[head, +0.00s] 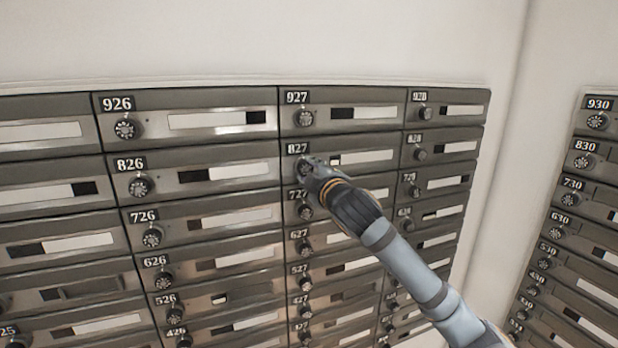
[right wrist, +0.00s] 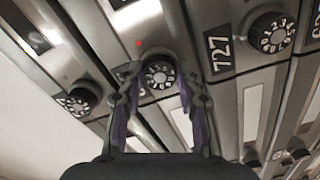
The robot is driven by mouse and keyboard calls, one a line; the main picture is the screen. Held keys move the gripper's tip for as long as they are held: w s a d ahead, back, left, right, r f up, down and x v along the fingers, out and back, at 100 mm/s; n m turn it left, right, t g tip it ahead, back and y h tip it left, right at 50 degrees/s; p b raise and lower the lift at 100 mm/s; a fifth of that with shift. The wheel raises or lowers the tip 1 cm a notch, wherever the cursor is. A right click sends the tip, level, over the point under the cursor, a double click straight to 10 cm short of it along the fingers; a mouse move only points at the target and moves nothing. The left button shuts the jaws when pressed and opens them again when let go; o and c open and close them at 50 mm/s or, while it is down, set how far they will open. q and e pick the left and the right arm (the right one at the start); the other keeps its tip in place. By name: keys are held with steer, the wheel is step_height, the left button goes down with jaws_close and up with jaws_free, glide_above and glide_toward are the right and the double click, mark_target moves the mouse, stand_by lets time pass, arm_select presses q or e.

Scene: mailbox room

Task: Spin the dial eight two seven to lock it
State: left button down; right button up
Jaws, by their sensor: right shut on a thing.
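In the head view my right gripper (head: 312,172) covers most of that dial. A small red light (right wrist: 138,43) shows on the door beside the dial. My left gripper is in neither view.
The 927 dial (head: 304,117) is above, and the 727 dial (head: 304,212) is close below; it also shows in the right wrist view (right wrist: 271,32). The 826 dial (head: 140,186) is to the left. Another mailbox bank (head: 585,200) stands at the right beyond a pale wall.

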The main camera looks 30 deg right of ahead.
steer(key=m+b, duration=0.2)
steer(key=m, duration=0.1)
steer(key=shift+f+m, duration=0.15)
steer(key=shift+m, duration=0.25)
steer(key=m+b, duration=0.1)
steer(key=m, duration=0.2)
steer(key=shift+b, duration=0.4)
steer(key=shift+m+b, duration=1.95)
steer(key=shift+m, duration=1.65)
steer(key=shift+m, duration=0.3)
steer(key=o, duration=1.2)
steer(key=shift+c, duration=0.2)
